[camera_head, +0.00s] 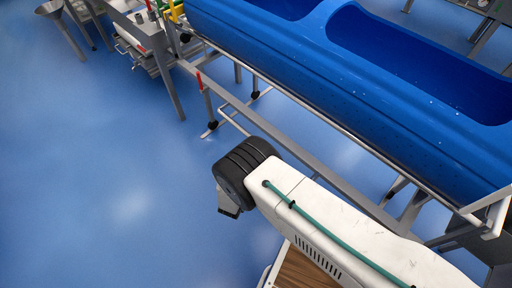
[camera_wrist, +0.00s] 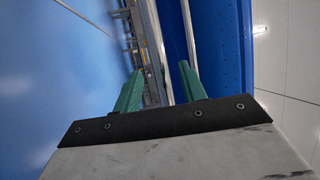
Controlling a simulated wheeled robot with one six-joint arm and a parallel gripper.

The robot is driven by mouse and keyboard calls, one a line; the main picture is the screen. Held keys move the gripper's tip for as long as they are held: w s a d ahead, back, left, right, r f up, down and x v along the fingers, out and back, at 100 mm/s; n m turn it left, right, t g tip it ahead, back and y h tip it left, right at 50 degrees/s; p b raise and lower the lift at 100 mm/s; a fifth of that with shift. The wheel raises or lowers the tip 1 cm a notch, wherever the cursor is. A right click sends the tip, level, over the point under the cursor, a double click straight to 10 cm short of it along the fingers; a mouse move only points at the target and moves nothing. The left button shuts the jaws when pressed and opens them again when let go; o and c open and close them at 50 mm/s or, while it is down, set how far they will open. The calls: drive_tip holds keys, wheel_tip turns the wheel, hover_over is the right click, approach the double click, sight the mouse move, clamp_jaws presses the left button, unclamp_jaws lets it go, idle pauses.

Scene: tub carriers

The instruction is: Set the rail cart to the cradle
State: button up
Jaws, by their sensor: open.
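My gripper (camera_wrist: 160,68) shows in the wrist view as two green fingers standing apart with nothing held between them. Beyond and between the fingers run long metal rails (camera_wrist: 154,45), which look apart from the fingers. In the head view a metal rail frame (camera_head: 290,133) runs diagonally under a large blue tub (camera_head: 400,110). A red-tipped upright lever (camera_head: 199,81) stands on this frame near its left end. I cannot tell which part is the rail cart or which is the cradle. The fingers do not show clearly in the head view.
A grey metal stand (camera_head: 165,80) is at the upper left, with yellow and green parts (camera_head: 174,12) by the tub's end. The blue floor (camera_head: 100,190) at the left is clear.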

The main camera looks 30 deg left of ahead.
drive_tip(key=v, duration=0.2)
drive_tip(key=shift+s, duration=0.3)
idle(0.3)
